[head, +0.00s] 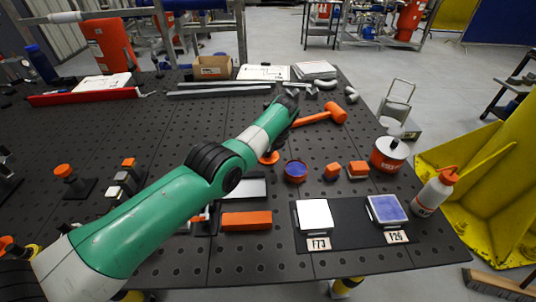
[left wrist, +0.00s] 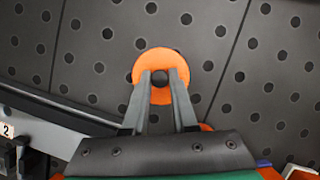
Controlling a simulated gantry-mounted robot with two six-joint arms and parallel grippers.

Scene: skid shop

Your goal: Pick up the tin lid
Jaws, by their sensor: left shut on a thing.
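The tin lid (left wrist: 159,56) is a round orange disc with a dark knob at its centre, seen from above in the left wrist view. My left gripper (left wrist: 161,77) has its two grey fingers closed on the knob. In the head view the orange lid (head: 268,158) shows partly beside my green arm, and the fingers are mostly hidden by the arm. I cannot tell whether the lid touches the table or is just above it. An open round tin (head: 295,171), orange-rimmed with blue inside, stands to the right of the lid. My right gripper is not in view.
The dark perforated table (head: 330,267) carries orange blocks (head: 357,169), an orange mallet (head: 336,113), an orange-and-white pot (head: 389,155) and a bottle (head: 435,192) at the right edge. A black mat (head: 350,223) holds two labelled squares. Free tabletop lies behind the tin.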

